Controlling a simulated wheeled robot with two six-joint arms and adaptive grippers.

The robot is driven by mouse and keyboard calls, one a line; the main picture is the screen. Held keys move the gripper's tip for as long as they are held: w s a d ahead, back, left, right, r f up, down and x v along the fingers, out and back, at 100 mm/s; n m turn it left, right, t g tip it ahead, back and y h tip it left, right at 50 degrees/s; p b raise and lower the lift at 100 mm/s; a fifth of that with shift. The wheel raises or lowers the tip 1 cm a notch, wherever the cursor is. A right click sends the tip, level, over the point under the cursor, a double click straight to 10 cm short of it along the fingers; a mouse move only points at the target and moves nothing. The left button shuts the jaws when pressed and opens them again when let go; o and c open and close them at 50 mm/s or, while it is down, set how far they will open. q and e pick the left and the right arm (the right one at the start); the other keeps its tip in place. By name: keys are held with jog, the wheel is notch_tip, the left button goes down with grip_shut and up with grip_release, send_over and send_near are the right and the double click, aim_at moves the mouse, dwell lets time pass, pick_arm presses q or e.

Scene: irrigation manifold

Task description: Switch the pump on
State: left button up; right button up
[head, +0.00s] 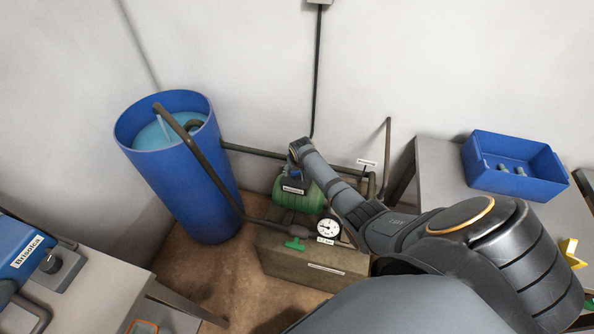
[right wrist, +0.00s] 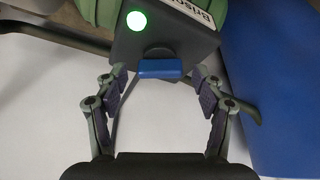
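The blue lever lies between the fingertips, with visible gaps on both sides. In the head view my right wrist hides the fingertips and part of the box. My left gripper is not in view.
A blue water barrel (head: 190,185) stands left of the pump, with brown pipes running from it. A pressure gauge (head: 327,227) and a green valve handle (head: 295,244) are in front. A blue bin (head: 515,183) sits on the right bench (head: 437,170). A bench (head: 95,295) is at left.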

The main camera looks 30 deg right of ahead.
jog(key=v, duration=1.2)
jog(key=shift+s, duration=0.1)
